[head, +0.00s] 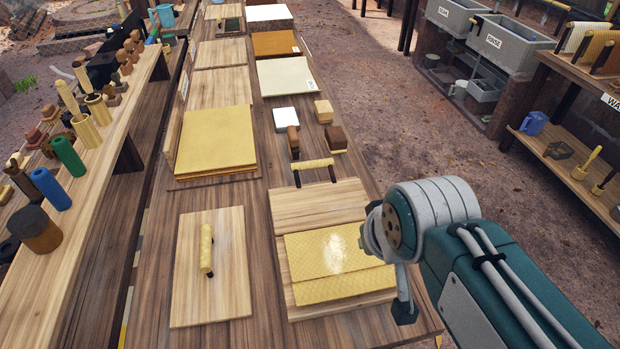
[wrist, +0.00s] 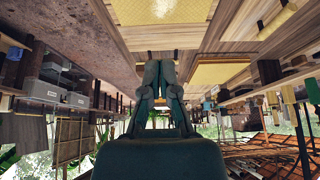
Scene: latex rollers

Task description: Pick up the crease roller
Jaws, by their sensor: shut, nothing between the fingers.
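Two yellow rollers with dark ends are on the table, and I cannot tell which is the crease roller. One roller (head: 206,249) lies lengthwise on a pale board (head: 237,285) at the near left. The other roller (head: 313,164) lies crosswise at the far edge of the board with the yellow sheet (head: 330,262). My gripper (head: 404,312) is at the near right of that sheet, mostly hidden by my arm in the head view. In the wrist view my gripper (wrist: 159,68) has its fingers together with nothing held. It is apart from both rollers.
A stack of yellow sheets (head: 216,138) lies farther back on the left. Small brown blocks (head: 336,138) and a white block (head: 286,118) stand beyond the far roller. Bare table shows between the two near boards.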

